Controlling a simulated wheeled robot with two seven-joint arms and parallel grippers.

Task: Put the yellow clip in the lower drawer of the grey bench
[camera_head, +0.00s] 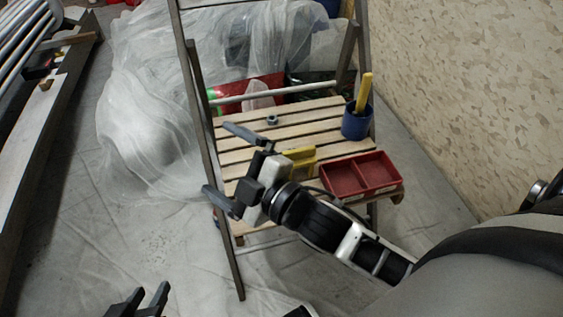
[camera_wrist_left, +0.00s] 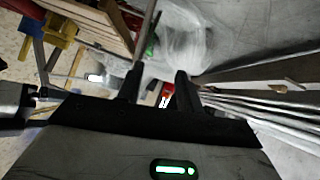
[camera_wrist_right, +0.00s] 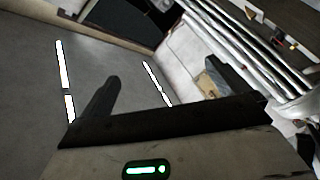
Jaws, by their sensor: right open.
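A yellow piece (camera_head: 301,154), apparently the clip, lies on the slatted wooden seat of a folding chair, partly hidden behind my right wrist. My right gripper (camera_head: 217,158) is over the seat's left side, its fingers spread wide and pointing left, away from the yellow piece. In the right wrist view its jaws (camera_wrist_right: 168,82) are empty. My left gripper (camera_head: 144,293) is low at the bottom edge, over the floor sheet; in the left wrist view its jaws (camera_wrist_left: 158,76) are apart and empty. I cannot make out the grey bench or its lower drawer for certain.
The chair seat (camera_head: 325,115) also bears a red two-part tray (camera_head: 345,181), a blue cup (camera_head: 354,124) with a yellow stick, and a grey nut (camera_head: 272,119). Clear plastic sheeting (camera_head: 150,120) is heaped behind. A long structure with pipes (camera_head: 22,45) stands left; a patterned wall (camera_head: 475,90) is right.

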